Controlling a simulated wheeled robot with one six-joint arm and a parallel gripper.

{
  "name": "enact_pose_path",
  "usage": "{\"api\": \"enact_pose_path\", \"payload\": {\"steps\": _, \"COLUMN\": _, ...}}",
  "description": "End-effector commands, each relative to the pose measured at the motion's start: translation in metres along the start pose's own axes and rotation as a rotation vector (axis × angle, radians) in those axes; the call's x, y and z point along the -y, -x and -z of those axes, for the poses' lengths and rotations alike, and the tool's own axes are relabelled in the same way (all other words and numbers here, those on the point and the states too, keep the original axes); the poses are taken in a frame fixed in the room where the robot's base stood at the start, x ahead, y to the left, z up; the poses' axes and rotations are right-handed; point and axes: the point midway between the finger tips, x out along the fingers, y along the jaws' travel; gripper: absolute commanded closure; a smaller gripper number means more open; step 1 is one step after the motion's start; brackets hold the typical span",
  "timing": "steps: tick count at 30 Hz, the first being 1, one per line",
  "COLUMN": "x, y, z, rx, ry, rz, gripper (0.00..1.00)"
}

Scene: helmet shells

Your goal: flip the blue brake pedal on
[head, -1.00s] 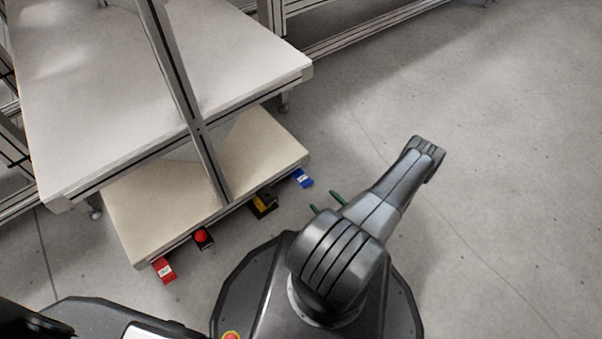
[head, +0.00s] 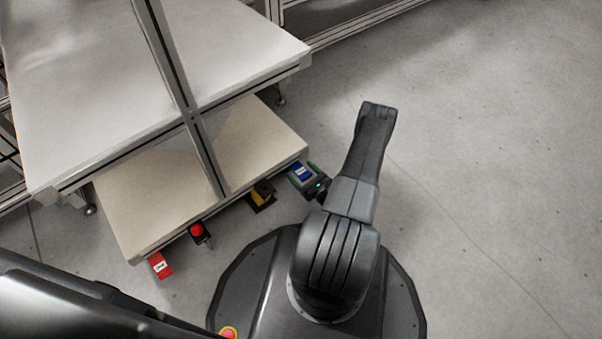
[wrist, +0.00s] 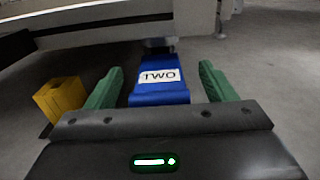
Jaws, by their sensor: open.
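The blue pedal (head: 302,171) juts out from the front edge of the low shelf, near its right end. In the wrist view the blue pedal (wrist: 158,84) carries a white label reading "TWO". My gripper (wrist: 160,88) is open, with one green finger on each side of the pedal. Small gaps show between the fingers and the pedal's sides. In the head view my gripper (head: 304,176) is at the pedal, low by the shelf edge. Whether anything touches the pedal's underside is hidden.
A yellow and black block (head: 262,194) stands left of the blue pedal; it also shows in the wrist view (wrist: 62,97). Further left are a red button (head: 197,230) and a red pedal (head: 160,265). The worktable (head: 75,130) overhangs the low shelf (head: 150,215). The floor to the right is clear.

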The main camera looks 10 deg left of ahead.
Motion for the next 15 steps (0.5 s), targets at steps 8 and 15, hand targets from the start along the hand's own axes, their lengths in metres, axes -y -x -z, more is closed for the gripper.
{"api": "enact_pose_path", "payload": {"steps": 8, "x": -0.0002, "y": -0.0095, "z": 0.0, "rx": -0.001, "ry": 0.0, "rz": 0.0, "gripper": 0.23}}
{"api": "enact_pose_path", "payload": {"steps": 15, "x": -0.0002, "y": -0.0093, "z": -0.0001, "rx": 0.0, "ry": 0.0, "rz": 0.0, "gripper": 0.41}}
